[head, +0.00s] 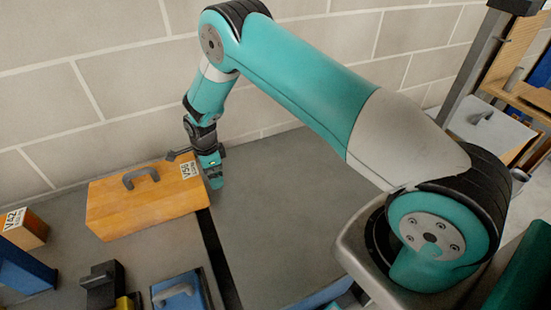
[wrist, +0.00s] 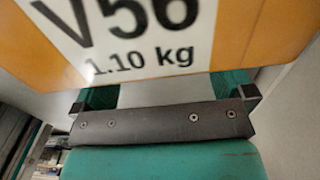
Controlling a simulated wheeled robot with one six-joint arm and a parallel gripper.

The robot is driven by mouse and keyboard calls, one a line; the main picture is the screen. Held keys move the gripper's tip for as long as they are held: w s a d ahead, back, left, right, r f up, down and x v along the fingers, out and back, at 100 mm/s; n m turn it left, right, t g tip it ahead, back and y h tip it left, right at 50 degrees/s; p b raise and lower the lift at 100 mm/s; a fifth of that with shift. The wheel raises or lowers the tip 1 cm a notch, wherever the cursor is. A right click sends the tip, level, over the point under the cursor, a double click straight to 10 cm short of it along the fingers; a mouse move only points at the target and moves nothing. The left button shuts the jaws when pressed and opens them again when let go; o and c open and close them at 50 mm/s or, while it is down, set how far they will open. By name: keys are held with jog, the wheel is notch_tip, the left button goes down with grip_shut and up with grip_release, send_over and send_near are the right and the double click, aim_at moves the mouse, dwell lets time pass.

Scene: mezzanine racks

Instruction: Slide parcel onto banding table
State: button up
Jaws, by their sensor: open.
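The parcel is an orange wooden-looking box (head: 140,208) with a dark handle on top and a white label. It lies on the left grey surface (head: 140,255) against the wall, its right end at a dark strip (head: 218,262). Right of the strip is a wide bare grey tabletop (head: 290,205); I cannot tell for sure which surface is the banding table. My gripper (head: 213,172) is open at the parcel's right end. In the wrist view, the parcel's label (wrist: 120,30) reads V56, 1.10 kg, close before the open jaws (wrist: 165,92). Contact cannot be told.
A smaller orange box (head: 26,230) and a blue item (head: 22,272) stand at far left. A black item (head: 102,284) and a blue box with a grey handle (head: 182,292) stand in front of the parcel. The block wall (head: 110,85) bounds the back. The right tabletop is clear.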

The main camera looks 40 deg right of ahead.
aim_at(184, 179)
jog(key=shift+a+f, duration=0.15)
jog(key=shift+f, duration=0.05)
dwell(0.3)
jog(key=shift+w+a+b, duration=0.3)
jog(key=shift+a+b, duration=0.35)
jog(key=shift+a, duration=0.8)
jog(key=shift+w+a+b, duration=0.3)
jog(key=shift+a+b, duration=0.4)
jog(key=shift+a, duration=0.75)
jog(key=shift+w+a+b, duration=0.3)
jog(key=shift+a+b, duration=0.35)
jog(key=shift+a, duration=0.8)
jog(key=shift+w+a+b, duration=0.25)
jog(key=shift+a+b, duration=0.5)
jog(key=shift+a, duration=0.5)
jog(key=shift+s+d+r+p, duration=0.15)
jog(key=shift+d+p, duration=0.1)
jog(key=shift+d, duration=0.5)
jog(key=shift+s+d+f+p, duration=0.15)
jog(key=shift+d+p, duration=0.1)
jog(key=shift+d, duration=0.5)
notch_tip(184, 179, up, 12)
jog(key=p, duration=0.7)
jog(key=shift+r, duration=0.55)
